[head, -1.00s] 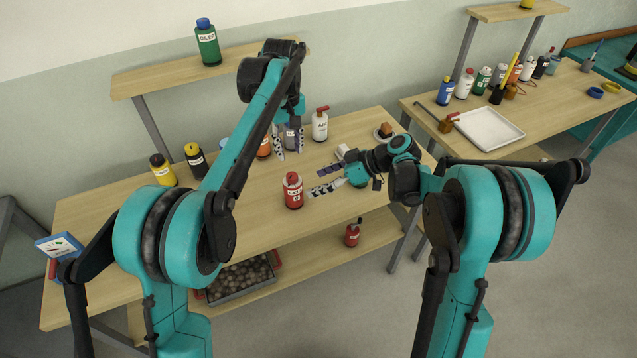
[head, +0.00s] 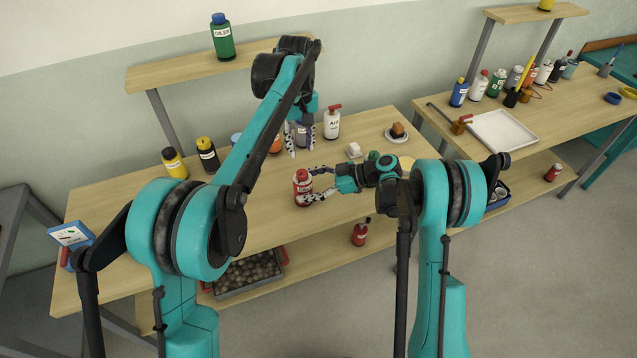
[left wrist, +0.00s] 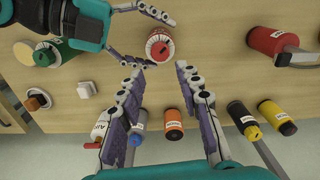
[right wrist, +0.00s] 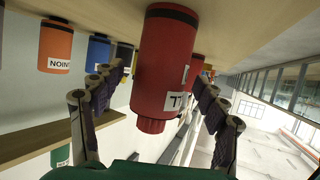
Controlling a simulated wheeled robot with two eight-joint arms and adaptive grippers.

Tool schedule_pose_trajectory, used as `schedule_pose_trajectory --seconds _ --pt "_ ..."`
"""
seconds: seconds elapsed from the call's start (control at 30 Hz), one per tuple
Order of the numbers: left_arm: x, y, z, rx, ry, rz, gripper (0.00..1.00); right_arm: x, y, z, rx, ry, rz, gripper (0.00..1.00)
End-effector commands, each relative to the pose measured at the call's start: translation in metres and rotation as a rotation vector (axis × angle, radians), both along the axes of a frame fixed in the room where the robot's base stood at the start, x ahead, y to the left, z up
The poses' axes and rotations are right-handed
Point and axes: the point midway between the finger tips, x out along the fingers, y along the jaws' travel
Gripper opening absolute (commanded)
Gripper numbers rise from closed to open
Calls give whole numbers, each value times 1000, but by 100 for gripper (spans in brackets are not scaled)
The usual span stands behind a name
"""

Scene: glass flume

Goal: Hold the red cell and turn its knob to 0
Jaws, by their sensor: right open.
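The red cell (head: 303,190) stands upright on the near part of the workbench. From above, in the left wrist view (left wrist: 160,45), its top shows a red knob in a pale ring; the setting is too small to read. My right gripper (head: 320,184) is open and level with the cell, one finger on each side of it. In the right wrist view the cell (right wrist: 166,65) fills the space between the fingers, with no clear contact. My left gripper (head: 301,135) is open and empty, above the bench behind the cell; its fingers (left wrist: 156,66) point toward the cell.
Behind are an orange bottle (left wrist: 173,124), a white bottle with a red top (head: 332,124), and black (head: 208,157) and yellow (head: 174,164) bottles. A white block (head: 354,150) lies right. A red container (head: 360,234) stands on the lower shelf.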

Motion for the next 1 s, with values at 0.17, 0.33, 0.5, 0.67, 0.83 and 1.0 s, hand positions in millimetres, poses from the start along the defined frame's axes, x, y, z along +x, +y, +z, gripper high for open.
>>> schedule_pose_trajectory --seconds 0.17,0.33,0.5,0.67,0.83,1.0 --pt "0 0 0 0 0 0 34 1 8 -3 0 1 -1 73" --pt "0 0 0 0 0 0 34 1 8 -4 -1 1 -1 73" --pt "0 0 0 0 0 0 34 2 8 -3 -1 1 -1 42" --pt "0 0 0 0 0 0 34 1 8 -3 -1 1 -1 15" --pt "0 0 -16 0 0 -70 41 1 8 -3 -1 1 -1 15" --pt "0 1 -32 0 0 -144 41 2 8 -4 -1 1 -1 15"
